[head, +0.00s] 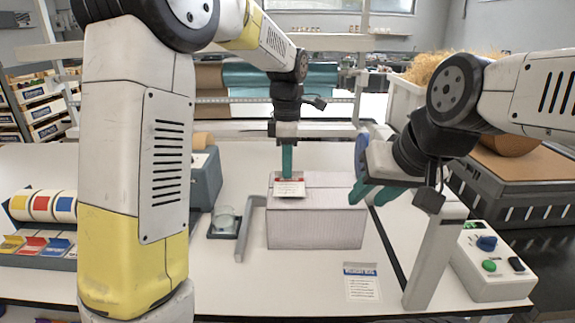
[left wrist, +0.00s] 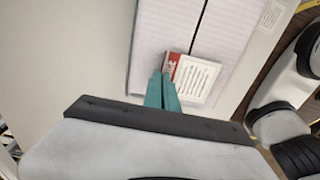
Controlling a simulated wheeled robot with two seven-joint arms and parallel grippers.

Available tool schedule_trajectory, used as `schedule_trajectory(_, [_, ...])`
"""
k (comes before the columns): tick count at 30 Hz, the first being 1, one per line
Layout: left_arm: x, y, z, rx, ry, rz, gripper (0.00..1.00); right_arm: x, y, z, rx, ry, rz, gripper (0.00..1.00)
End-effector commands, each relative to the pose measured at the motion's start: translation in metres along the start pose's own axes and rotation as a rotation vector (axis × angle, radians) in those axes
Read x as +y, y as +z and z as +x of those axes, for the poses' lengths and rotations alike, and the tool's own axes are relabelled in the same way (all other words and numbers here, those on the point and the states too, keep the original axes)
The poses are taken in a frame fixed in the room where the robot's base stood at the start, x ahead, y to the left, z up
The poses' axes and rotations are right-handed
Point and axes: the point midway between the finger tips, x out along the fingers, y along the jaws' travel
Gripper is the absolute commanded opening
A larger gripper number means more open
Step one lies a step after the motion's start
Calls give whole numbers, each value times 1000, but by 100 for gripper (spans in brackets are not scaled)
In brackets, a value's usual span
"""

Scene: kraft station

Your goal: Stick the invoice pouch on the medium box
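A pale ribbed box (head: 316,228) stands on the white table in front of me; its top also shows in the left wrist view (left wrist: 215,28). A white printed pouch with a red header (head: 289,189) is at the left part of the box's top; I cannot tell whether it touches the box. My left gripper (head: 287,172) points down, its teal fingers together at the pouch's red edge, also in the left wrist view (left wrist: 163,95). My right gripper (head: 374,194) is empty, fingers apart, beside the box's right side.
A second pouch with a blue header (head: 361,282) lies on the table at front right. Label rolls (head: 42,205) sit far left. A button panel (head: 490,262) is at right.

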Motion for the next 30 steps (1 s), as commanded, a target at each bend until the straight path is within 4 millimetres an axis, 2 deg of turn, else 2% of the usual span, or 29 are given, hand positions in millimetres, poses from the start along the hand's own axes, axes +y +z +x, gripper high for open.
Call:
schedule_trajectory(25, [0,0,9,0,-1,0,0,0,0,0,0,0,0,36])
schedule_trajectory(29, [0,0,9,0,-1,0,25,0,0,0,0,0,0,36])
schedule_trajectory(30, [0,0,8,0,-1,0,27,0,0,0,0,0,0,36])
